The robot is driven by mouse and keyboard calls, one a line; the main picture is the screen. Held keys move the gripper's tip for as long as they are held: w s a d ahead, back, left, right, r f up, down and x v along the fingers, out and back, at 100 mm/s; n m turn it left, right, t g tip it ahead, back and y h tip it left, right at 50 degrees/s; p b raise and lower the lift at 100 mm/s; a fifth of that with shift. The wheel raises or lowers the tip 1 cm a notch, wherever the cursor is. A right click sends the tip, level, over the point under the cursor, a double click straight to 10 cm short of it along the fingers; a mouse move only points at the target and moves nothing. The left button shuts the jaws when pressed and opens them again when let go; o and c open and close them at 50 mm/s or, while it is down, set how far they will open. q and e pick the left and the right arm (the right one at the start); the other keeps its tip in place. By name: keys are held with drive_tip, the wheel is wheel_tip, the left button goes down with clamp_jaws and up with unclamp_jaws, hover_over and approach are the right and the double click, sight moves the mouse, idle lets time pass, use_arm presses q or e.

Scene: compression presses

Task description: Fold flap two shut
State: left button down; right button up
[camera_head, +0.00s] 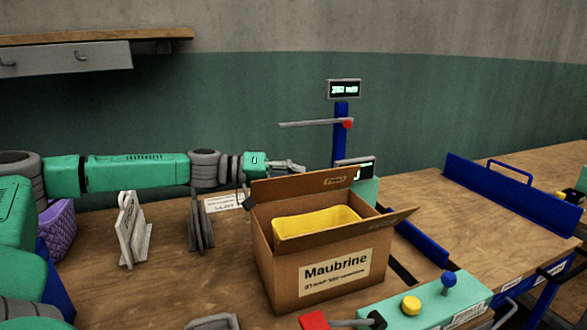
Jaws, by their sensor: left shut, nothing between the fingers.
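An open cardboard box (263,262) stands on the wooden bench, with a "Maubrine" label on its front. Yellow stuff (315,222) fills its inside. The back flap (290,189) stands up and bears a small label, too small to read surely. The right flap (398,218) sticks outward to the right. A narrow left flap (249,199) stands up at the left edge. Which one is flap two I cannot tell. My left gripper (299,167) is shut and empty, just above and behind the back flap. My right gripper does not show.
Blue post (340,130) with a display and a grey bar stands behind the box. Grey upright holders (130,228) and a purple basket (58,230) stand left. A green control panel (425,305) with knobs is in front right. A blue rail (505,195) crosses the right bench.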

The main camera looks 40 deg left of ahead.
sight(301, 184)
use_arm(q)
drive_tip(key=shift+s+d+f+m+y+p, duration=0.15)
drive_tip(key=shift+s+d+f+m+y, duration=0.1)
drive_tip(key=shift+d+m, duration=0.3)
drive_tip(key=shift+s+d+f+m+y+p, duration=0.1)
drive_tip(key=shift+s+d+m+y+p, duration=0.15)
drive_tip(key=shift+m, duration=0.4)
drive_tip(key=shift+s+d+f+m, duration=0.1)
drive_tip(key=shift+d+f+m, duration=0.35)
drive_tip(key=shift+m, duration=0.15)
drive_tip(key=shift+s+a+r, duration=0.1)
drive_tip(key=shift+s, duration=0.05)
